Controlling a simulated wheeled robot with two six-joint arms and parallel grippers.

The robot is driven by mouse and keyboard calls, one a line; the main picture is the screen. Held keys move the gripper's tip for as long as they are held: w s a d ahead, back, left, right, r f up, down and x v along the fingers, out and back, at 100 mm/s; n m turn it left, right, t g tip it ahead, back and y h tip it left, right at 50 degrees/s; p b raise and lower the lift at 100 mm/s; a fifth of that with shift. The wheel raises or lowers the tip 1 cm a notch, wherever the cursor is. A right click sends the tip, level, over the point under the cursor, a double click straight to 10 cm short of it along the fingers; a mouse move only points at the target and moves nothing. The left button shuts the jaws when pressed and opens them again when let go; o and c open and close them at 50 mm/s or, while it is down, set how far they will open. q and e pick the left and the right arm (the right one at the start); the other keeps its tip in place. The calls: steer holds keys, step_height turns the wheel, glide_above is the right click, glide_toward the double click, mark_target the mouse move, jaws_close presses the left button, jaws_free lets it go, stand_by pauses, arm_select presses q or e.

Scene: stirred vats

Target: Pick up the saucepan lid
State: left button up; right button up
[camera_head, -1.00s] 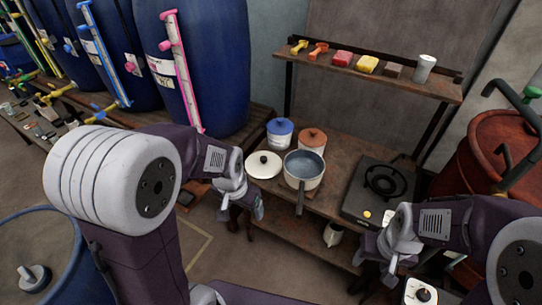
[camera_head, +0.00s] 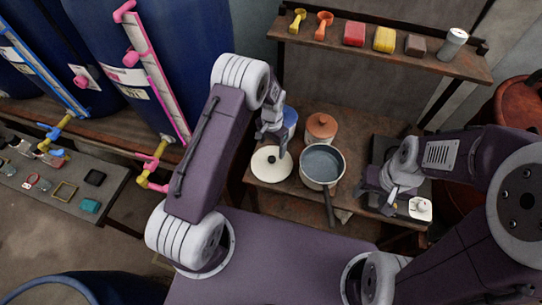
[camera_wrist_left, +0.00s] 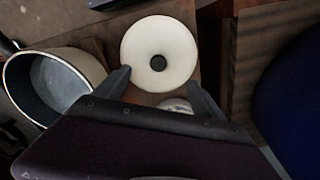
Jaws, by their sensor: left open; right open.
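The saucepan lid (camera_head: 270,166) is a round cream disc with a dark centre knob. It lies on the wooden table, left of the saucepan (camera_head: 322,165), which is cream outside and grey inside with its handle towards me. My left gripper (camera_head: 279,146) is open above the lid's far right part. In the left wrist view the lid (camera_wrist_left: 160,55) shows whole beyond the two spread fingertips (camera_wrist_left: 158,82), with its knob between and ahead of them; I cannot tell the height of the gap. My right gripper (camera_head: 368,189) is open near the hotplate, right of the saucepan; its fingers are small and partly unclear.
A blue canister (camera_head: 290,118), partly hidden by my left gripper, and an orange-lidded canister (camera_head: 320,127) stand behind the lid and saucepan. A shelf (camera_head: 385,58) with scoops and coloured blocks runs above the table. Large blue barrels (camera_head: 200,30) stand at the left.

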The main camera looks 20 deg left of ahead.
mark_target(272, 159)
arm_select(q)
steer(key=shift+d, duration=0.1)
steer(key=f, duration=0.4)
steer(key=shift+w+a+f, duration=0.1)
steer(key=shift+w+a, duration=0.1)
steer(key=shift+a, duration=0.1)
steer(key=shift+s+d+f+p, duration=0.1)
steer(key=shift+s+f+p, duration=0.1)
steer(key=shift+p, duration=0.2)
steer(key=f, duration=0.4)
steer(key=shift+s+d+p, duration=0.2)
steer(key=shift+s+p, duration=0.15)
steer(key=shift+p, duration=0.05)
steer(key=shift+w+f, duration=0.1)
steer(key=shift+f, duration=0.2)
steer(key=c, duration=0.4)
jaws_close()
